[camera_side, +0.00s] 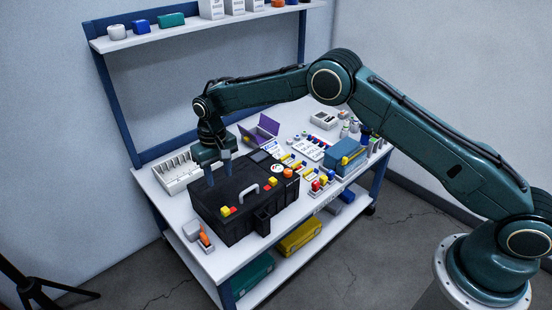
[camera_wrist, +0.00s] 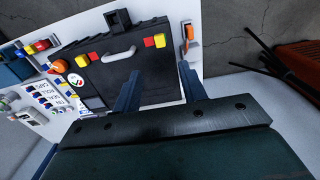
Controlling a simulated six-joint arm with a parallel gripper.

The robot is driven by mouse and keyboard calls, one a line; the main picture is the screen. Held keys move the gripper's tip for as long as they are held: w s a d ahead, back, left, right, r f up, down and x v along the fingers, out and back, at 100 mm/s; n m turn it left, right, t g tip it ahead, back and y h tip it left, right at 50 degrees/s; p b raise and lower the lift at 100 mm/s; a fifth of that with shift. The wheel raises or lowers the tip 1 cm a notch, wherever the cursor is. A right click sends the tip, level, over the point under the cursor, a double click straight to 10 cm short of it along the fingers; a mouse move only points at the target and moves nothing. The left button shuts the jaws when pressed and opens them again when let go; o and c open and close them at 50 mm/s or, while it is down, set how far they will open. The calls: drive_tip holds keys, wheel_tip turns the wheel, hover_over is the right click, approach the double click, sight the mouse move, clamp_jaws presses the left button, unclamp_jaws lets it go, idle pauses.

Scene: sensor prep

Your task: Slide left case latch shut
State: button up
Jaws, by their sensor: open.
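The black case (camera_side: 240,225) stands on the bench with its lid down and a grey handle (camera_side: 249,190) on its top near the front. The left latch (camera_side: 226,211), a yellow block beside a red one, is left of the handle; in the wrist view it shows upper right (camera_wrist: 159,41). A matching right latch (camera_side: 272,182) sits right of the handle, also in the wrist view (camera_wrist: 87,59). My gripper (camera_side: 219,178) is open and empty, fingers pointing down over the case's back left part, behind the left latch. It also shows in the wrist view (camera_wrist: 158,86). I cannot tell if the fingertips touch the lid.
A white divided tray (camera_side: 177,172) stands behind the case on the left. An orange-handled tool in a holder (camera_side: 205,239) is at the bench's left end. A purple open box (camera_side: 262,130), a blue toolbox (camera_side: 346,156) and several small coloured parts crowd the right side.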

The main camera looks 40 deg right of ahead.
sight(225, 209)
wheel_tip(225, 209, down, 14)
drive_tip(key=shift+r, duration=0.2)
idle(0.5)
clamp_jaws()
